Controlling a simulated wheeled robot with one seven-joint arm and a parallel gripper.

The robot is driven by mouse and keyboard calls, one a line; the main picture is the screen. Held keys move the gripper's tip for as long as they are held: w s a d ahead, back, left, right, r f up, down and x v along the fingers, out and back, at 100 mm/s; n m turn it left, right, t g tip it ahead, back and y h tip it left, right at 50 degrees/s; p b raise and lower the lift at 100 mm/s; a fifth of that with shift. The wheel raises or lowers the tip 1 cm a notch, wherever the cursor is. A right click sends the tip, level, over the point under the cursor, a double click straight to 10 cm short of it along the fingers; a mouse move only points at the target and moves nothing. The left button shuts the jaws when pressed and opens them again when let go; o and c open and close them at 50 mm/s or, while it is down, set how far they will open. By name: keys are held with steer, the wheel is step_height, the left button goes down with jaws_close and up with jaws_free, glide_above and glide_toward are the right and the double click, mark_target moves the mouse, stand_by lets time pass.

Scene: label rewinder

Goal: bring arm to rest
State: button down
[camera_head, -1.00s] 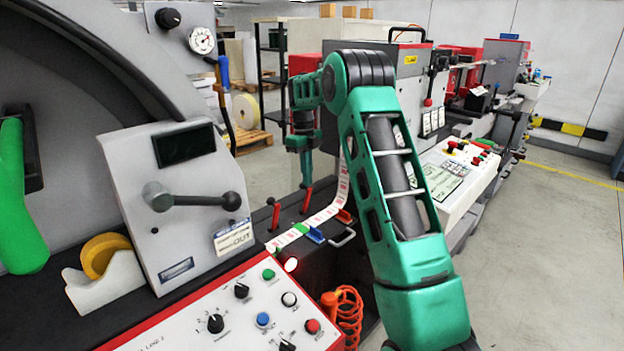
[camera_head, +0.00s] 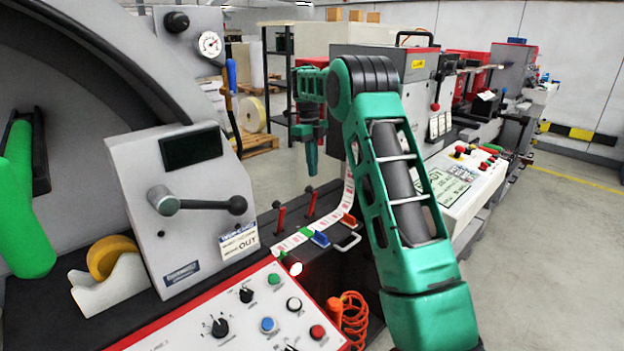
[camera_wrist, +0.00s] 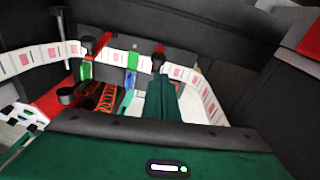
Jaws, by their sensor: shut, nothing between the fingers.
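My green arm rises from the bottom right in the head view and bends over at the top. My gripper (camera_head: 312,170) hangs down at its far end, shut and empty, above the label strip (camera_head: 318,218) and apart from it. In the wrist view the shut fingers of my gripper (camera_wrist: 162,98) show as a narrow green shape in front of the label strip (camera_wrist: 38,57).
Two red levers (camera_head: 280,219) stand just below and left of my gripper. A grey lever box (camera_head: 185,200) and a control panel (camera_head: 240,315) with buttons are at the left and front. A white button console (camera_head: 462,185) is at the right. Floor is open at far right.

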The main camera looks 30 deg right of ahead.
step_height(320, 180, up, 5)
steer(key=w, duration=0.1)
steer(key=s+r+n, duration=0.3)
steer(key=s+n, duration=0.3)
steer(key=s, duration=0.6)
steer(key=s+r+n, duration=0.3)
steer(key=s+n, duration=0.4)
steer(key=s, duration=0.5)
steer(key=s+a+f+n, duration=0.3)
steer(key=s+n, duration=0.1)
steer(key=s, duration=0.5)
steer(key=s+a+f+n+t, duration=0.1)
steer(key=s+f+n, duration=0.3)
steer(key=s, duration=0.4)
steer(key=s+a+f+n, duration=0.4)
steer(key=s+n, duration=0.1)
steer(key=s, duration=0.4)
steer(key=shift+s+a, duration=0.3)
steer(key=shift+s, duration=0.05)
steer(key=shift+s+f, duration=0.1)
steer(key=shift+s, duration=0.05)
